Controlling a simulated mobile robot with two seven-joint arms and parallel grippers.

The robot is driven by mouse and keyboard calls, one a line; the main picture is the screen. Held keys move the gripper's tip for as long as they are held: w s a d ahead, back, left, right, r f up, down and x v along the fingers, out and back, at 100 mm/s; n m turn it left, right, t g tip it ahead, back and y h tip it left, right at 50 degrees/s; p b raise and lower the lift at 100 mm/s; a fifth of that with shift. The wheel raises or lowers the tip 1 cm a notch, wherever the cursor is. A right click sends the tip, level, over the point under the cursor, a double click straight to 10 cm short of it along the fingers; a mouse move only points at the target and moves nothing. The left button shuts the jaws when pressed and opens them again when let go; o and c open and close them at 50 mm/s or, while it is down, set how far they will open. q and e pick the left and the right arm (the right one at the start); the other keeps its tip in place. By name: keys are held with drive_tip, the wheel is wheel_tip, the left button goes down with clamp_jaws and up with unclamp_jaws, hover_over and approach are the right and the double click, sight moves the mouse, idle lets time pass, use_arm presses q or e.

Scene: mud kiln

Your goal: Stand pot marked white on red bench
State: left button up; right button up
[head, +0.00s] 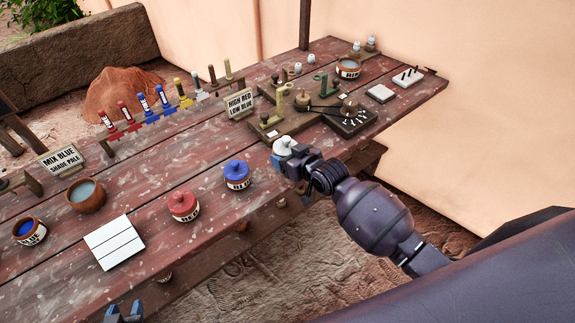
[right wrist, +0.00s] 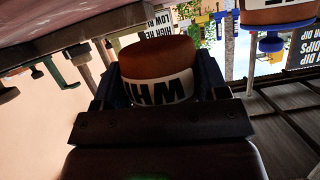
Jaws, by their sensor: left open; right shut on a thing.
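The pot marked white (right wrist: 158,75) is held between the fingers of my right gripper (right wrist: 160,92); part of its white label with dark letters shows, upside down in the right wrist view. In the head view its white lid (head: 284,144) shows at the front edge of the red bench (head: 215,205), with my right gripper (head: 291,152) shut on it. I cannot tell whether its base touches the bench. My left gripper (head: 124,314) is open and empty at the bottom left, by the bench's front edge; only its tips show.
A blue-lidded pot (head: 237,174) and a red-lidded pot (head: 184,206) stand along the front, left of the held pot. Stamps and a dark tray (head: 350,122) crowd the right.

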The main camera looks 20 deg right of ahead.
drive_tip(key=shift+f, duration=1.9)
drive_tip(key=shift+f, duration=0.25)
drive_tip(key=o, duration=1.1)
drive_tip(key=shift+f+b, duration=0.1)
drive_tip(key=shift+b, duration=0.25)
drive_tip(key=v, duration=1.1)
drive_tip(key=s+d+f+h, duration=0.1)
drive_tip(key=s+d+f, duration=0.1)
drive_tip(key=s, duration=0.3)
drive_tip(key=s+d+f+m+h, duration=0.1)
drive_tip(key=s+d+f+h, duration=0.1)
drive_tip(key=s, duration=0.4)
drive_tip(key=s+d+f+m+h+p, duration=0.1)
drive_tip(key=s+d+f+h, duration=0.1)
drive_tip(key=s, duration=0.3)
drive_tip(key=shift+s+d+g, duration=0.3)
drive_tip(key=shift+s+g, duration=0.1)
